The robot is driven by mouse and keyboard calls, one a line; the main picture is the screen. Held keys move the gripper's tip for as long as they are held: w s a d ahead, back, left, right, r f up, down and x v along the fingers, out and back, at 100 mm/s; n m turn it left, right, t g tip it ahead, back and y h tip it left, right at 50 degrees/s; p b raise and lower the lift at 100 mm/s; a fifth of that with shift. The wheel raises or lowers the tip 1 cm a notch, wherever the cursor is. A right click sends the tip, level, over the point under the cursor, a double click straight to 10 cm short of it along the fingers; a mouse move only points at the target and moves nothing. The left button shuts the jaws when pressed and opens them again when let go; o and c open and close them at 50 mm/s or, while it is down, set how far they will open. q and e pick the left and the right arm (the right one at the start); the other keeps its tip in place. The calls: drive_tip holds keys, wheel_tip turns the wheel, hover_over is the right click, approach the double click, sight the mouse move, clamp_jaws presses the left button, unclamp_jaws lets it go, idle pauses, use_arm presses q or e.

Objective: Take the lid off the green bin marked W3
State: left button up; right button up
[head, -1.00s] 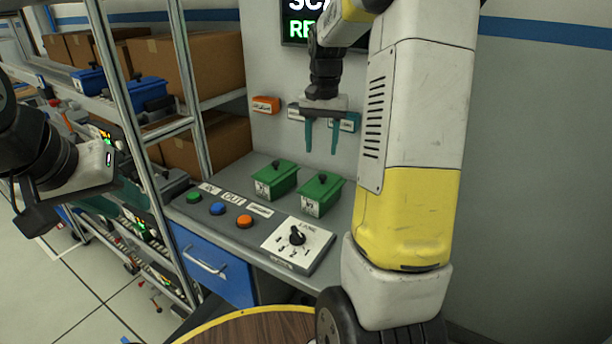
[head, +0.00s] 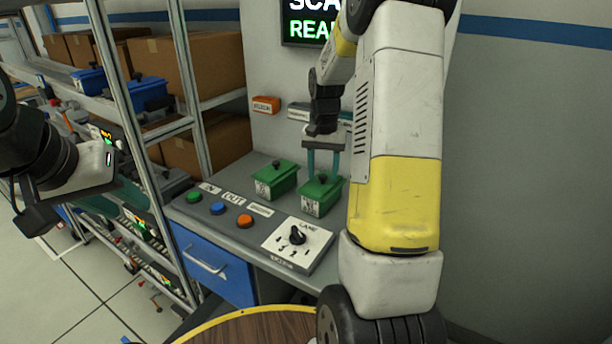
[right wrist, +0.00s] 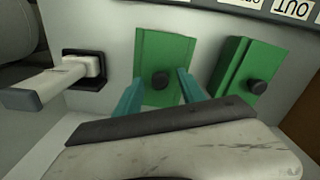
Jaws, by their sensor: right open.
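Two green lidded bins with dark knobs stand at the back of the grey counter: a left one (head: 274,180) and a right one (head: 321,195). Each has a white label on its front, too small for me to read surely. My right gripper (head: 323,176) is open, pointing down, with its teal fingers at the right bin's lid. In the right wrist view the fingers (right wrist: 158,84) stand either side of that bin's knob (right wrist: 160,81), with gaps showing. The left bin (right wrist: 243,75) is beside it there. My left gripper (head: 122,193) is by the shelf, its jaws unclear.
A control panel with buttons (head: 217,208) and a lane dial (head: 297,236) lies in front of the bins. A shelf rack with cardboard boxes (head: 205,62) and blue bins (head: 150,93) stands left. A lit screen (head: 310,25) hangs on the wall. A round wooden top (head: 255,328) is in front.

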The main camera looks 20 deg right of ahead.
drive_tip(key=shift+c, duration=0.5)
clamp_jaws()
drive_tip(key=shift+r, duration=0.1)
